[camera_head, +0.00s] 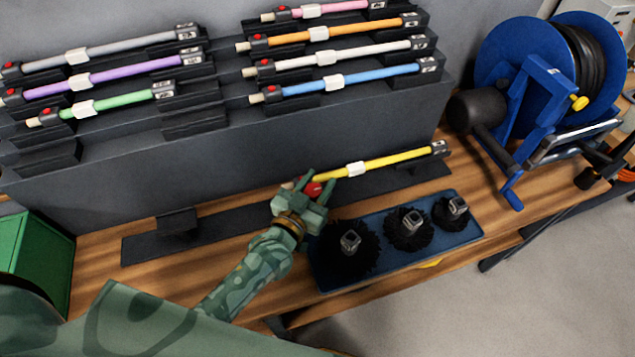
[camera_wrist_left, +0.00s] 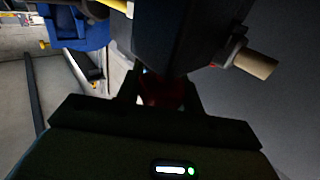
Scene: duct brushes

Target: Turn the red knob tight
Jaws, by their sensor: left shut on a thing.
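The red knob (camera_head: 312,189) sits at the left end of the yellow rod (camera_head: 390,160), on the black holder strip. My left gripper (camera_head: 316,185) is shut on the red knob, its green fingers on either side and hiding part of it. In the left wrist view the knob (camera_wrist_left: 160,92) is a dark red shape between the fingers, below a dark block (camera_wrist_left: 180,35). A pale rod end (camera_wrist_left: 254,63) sticks out to the right of this block. My right gripper is in neither view.
A blue tray (camera_head: 335,284) with black round brushes (camera_head: 352,248) lies just right of my left gripper. Several coloured rods rest on the stepped grey rack (camera_head: 330,140) behind. A blue hose reel (camera_head: 530,95) stands right; a green box (camera_head: 35,265) stands left.

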